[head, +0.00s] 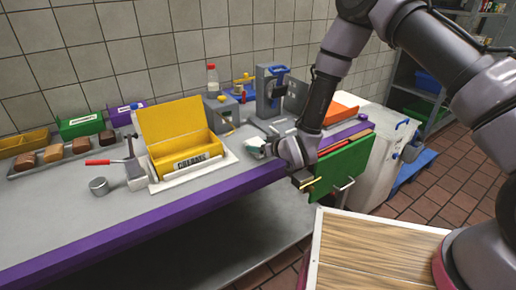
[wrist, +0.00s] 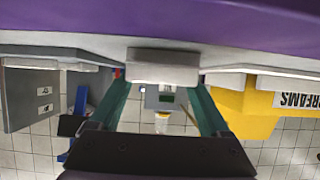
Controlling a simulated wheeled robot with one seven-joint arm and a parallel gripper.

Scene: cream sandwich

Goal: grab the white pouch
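A pale grey-white block-like thing (wrist: 163,65), which I take to be the white pouch, lies by the purple counter edge in the wrist view. In the head view, a small white thing with some green (head: 253,148) shows just left of my wrist and is partly hidden by it; I cannot tell pouch from fingers there. My gripper (wrist: 160,95) has its two teal fingers spread apart, with the tips near the two sides of the pale block. I cannot tell whether they touch it.
An open yellow box (head: 185,135) stands on a white tray left of my wrist. A blue-and-grey press (head: 270,90) stands behind. A green board (head: 342,168) hangs right of my wrist. The purple counter edge (head: 130,235) runs along the front. A small pan (head: 100,186) lies further left.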

